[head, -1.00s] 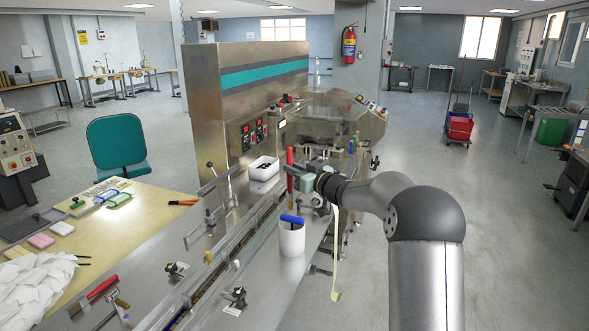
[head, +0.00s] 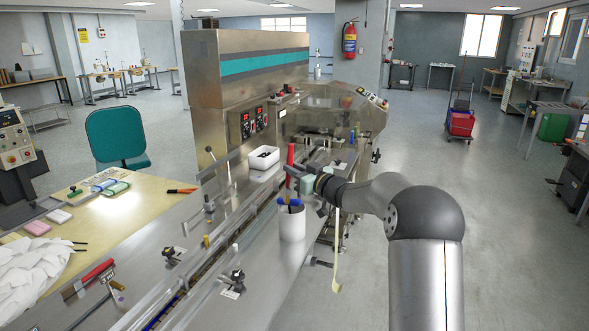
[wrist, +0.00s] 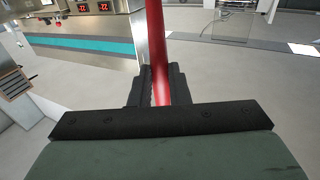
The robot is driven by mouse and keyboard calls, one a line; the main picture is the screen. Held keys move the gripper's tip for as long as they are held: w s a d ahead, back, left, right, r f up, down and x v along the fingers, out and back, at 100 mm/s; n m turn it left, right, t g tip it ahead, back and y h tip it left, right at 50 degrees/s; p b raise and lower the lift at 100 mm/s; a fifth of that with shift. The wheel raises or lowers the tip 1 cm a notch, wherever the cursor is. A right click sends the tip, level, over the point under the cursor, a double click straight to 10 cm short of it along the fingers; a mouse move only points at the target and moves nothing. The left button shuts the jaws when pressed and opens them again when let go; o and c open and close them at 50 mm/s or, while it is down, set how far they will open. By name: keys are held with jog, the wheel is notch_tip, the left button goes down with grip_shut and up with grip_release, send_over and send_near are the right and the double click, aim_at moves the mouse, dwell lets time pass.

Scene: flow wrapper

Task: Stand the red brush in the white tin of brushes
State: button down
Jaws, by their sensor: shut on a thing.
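My gripper (head: 291,173) is shut on the red brush (head: 290,153), whose red handle rises upright above the jaws. In the wrist view the red handle (wrist: 157,55) passes between the dark fingers (wrist: 154,88), leaning slightly. The white tin (head: 292,224) stands on the metal machine bed, just below my gripper in the head view. Blue and dark brush parts (head: 290,202) show at its rim. The lower end of the red brush is hard to make out, so I cannot tell whether it is inside the tin.
A white bin with dark contents (head: 263,158) stands behind the tin, to the left. Clamps and knobs (head: 232,285) line the machine rail at front left. A yellow table (head: 125,215) with blocks and white cloth is farther left. Open floor lies to the right.

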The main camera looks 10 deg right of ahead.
notch_tip(320, 180, down, 7)
jog(key=b, duration=0.2)
jog(key=shift+w+h+b, duration=0.2)
jog(key=shift+h+b, duration=0.1)
jog(key=shift+b, duration=0.05)
jog(key=shift+d, duration=0.1)
jog(key=c, duration=1.3)
grip_release()
jog(key=b+v, duration=0.2)
jog(key=v, duration=1.5)
jog(key=shift+s+d, duration=0.1)
jog(key=shift+d, duration=0.05)
jog(key=shift+r, duration=0.1)
